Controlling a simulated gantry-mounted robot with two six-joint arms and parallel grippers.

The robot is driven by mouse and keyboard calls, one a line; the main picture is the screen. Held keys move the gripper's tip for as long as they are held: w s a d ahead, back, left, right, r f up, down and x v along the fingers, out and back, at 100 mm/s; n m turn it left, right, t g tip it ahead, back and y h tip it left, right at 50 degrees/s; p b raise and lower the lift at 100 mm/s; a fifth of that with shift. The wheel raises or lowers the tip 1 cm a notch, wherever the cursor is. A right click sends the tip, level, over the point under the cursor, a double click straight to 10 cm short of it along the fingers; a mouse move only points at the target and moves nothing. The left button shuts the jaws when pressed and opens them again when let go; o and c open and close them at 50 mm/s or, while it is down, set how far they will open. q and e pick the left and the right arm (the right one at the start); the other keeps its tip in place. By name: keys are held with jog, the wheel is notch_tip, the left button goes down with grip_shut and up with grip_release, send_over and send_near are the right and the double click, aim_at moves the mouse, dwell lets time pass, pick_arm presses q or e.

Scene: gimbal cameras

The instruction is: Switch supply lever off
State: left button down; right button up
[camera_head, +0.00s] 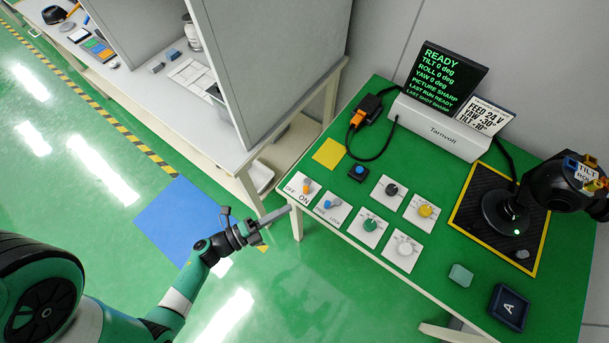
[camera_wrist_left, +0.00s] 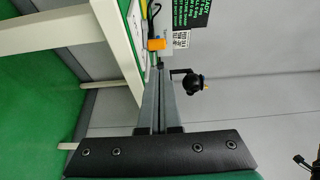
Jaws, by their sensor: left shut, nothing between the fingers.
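The supply lever (camera_head: 307,186) is a small orange-tipped lever on a white plate marked OFF and ON, at the near left corner of the green-topped table in the head view. Which way it points is too small to tell. My left gripper (camera_head: 287,211) is shut and empty, just off the table's near left edge, a little left of and below the lever plate, apart from it. My right gripper is not in view.
A blue-tipped lever (camera_head: 332,204) on its own plate sits beside the supply lever. Several knobs, a blue button (camera_head: 358,172) and a yellow square (camera_head: 328,154) lie near. A display (camera_head: 447,78) and gimbal camera (camera_head: 553,185) stand farther back. A grey partition (camera_head: 270,70) rises left.

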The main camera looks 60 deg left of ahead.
aim_at(305, 202)
pick_arm(q)
jog(key=w, duration=0.2)
jog(key=w+b, duration=0.1)
jog(key=w, duration=0.4)
jog(key=shift+w+d, duration=0.15)
jog(key=shift+d, duration=0.1)
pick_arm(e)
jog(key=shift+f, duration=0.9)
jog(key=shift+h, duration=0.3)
